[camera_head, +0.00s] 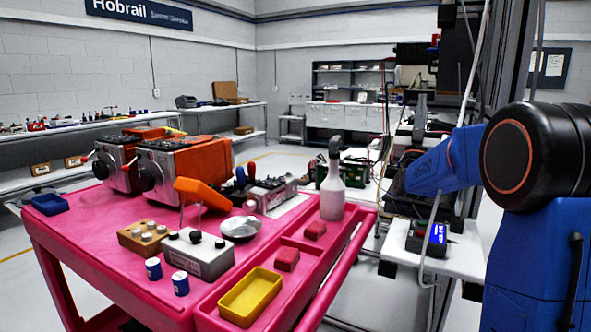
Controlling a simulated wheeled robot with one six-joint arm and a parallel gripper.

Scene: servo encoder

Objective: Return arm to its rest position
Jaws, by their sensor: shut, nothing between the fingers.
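My blue arm (447,166) with its large black joint (536,152) fills the right side of the head view. A blue link reaches left from the joint, in front of the equipment rack. I cannot make out my gripper; the far end of the arm is lost among dark equipment there.
A pink cart (90,225) stands at left front, bearing orange-and-grey units (178,168), a white bottle (332,190), a yellow tray (250,297) and a metal dish (240,228). A rack post (505,90) rises close beside my arm.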

